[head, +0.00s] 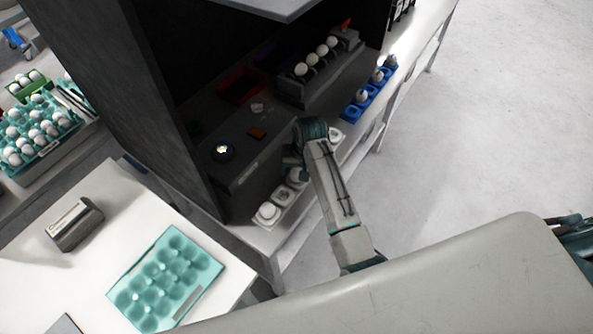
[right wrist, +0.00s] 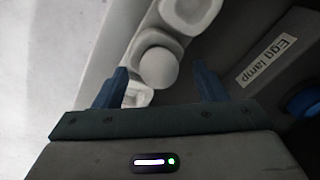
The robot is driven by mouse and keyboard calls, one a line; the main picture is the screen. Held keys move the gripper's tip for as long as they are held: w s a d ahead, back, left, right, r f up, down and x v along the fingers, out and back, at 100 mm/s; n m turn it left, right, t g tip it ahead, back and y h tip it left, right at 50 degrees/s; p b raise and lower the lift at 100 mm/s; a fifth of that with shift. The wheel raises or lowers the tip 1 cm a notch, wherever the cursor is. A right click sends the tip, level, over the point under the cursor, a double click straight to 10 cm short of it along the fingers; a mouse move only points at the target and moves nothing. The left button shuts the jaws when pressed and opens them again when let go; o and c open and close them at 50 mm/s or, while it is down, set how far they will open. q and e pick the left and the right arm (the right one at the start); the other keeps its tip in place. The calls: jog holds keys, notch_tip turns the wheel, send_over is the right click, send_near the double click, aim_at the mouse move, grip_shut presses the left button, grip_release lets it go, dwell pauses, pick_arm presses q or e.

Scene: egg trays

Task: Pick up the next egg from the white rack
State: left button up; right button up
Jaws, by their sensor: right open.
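The white rack (head: 283,198) stands on the white shelf in front of the dark cabinet. In the head view one white egg (head: 268,211) sits at its near end, and another egg (head: 297,176) sits farther along, partly hidden by my right arm. Between them is an empty cup. My right gripper (head: 294,164) is above the rack, mostly hidden by its own arm. In the right wrist view it is open (right wrist: 160,85), with an egg (right wrist: 158,68) in the rack (right wrist: 190,14) showing between its two fingers. My left gripper is not in view.
A blue rack (head: 352,112) with eggs stands farther along the shelf. The egg lamp box (head: 240,170) is beside the white rack. A dark holder with several eggs (head: 318,75) is inside the cabinet. An empty teal tray (head: 190,297) lies on the left table.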

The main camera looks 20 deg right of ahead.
jog(key=shift+w+f, duration=0.1)
jog(key=shift+f, duration=0.6)
jog(key=c, duration=0.7)
jog(key=shift+r, duration=0.15)
